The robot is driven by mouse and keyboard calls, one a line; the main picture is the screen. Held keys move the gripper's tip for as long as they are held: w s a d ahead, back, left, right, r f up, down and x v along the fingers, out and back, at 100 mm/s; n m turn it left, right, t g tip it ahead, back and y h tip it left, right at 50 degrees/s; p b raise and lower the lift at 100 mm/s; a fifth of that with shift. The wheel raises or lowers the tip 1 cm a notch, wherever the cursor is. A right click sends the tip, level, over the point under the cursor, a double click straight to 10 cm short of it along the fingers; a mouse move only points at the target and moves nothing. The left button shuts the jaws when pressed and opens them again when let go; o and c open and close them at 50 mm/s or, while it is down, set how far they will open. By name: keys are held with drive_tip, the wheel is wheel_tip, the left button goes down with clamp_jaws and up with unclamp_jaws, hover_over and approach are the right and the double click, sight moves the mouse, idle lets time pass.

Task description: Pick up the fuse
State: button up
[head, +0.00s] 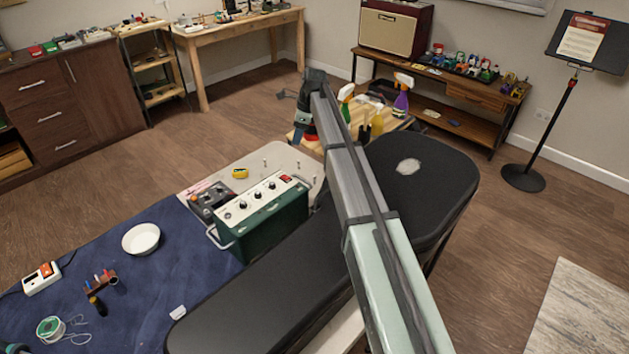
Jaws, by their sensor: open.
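I cannot make out a fuse in the head view; it may be too small or hidden. My arm reaches from the lower right up to the centre and bends down at its far end. My gripper (299,140) hangs there, small and dark, above the area between the green amplifier and the wooden board with bottles. Its jaws are open, and I see nothing held between them. The green amplifier box (268,222) with knobs and a red switch stands on the bench, with a grey pedal (211,201) beside it.
A blue mat (185,265) holds a white bowl (141,238), a small tool rack (100,283) and a solder spool (50,329). A yellow sponge (240,173) lies behind the amplifier. A black case (270,300) fills the front. Spray bottles (401,98) stand beyond my arm.

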drive_tip(key=s+d+g+h, duration=0.1)
drive_tip(key=s+d+h, duration=0.2)
drive_tip(key=s+d, duration=0.25)
hover_over(315, 176)
drive_tip(key=f, duration=0.9)
drive_tip(key=shift+w+d, duration=0.25)
drive_tip(key=shift+s+a+f, duration=0.1)
drive_tip(key=shift+a+f, duration=0.05)
drive_tip(key=shift+f, duration=1.2)
drive_tip(key=shift+s+a+f, duration=0.1)
drive_tip(key=shift+a+f, duration=0.05)
drive_tip(key=shift+f, duration=1.2)
clamp_jaws()
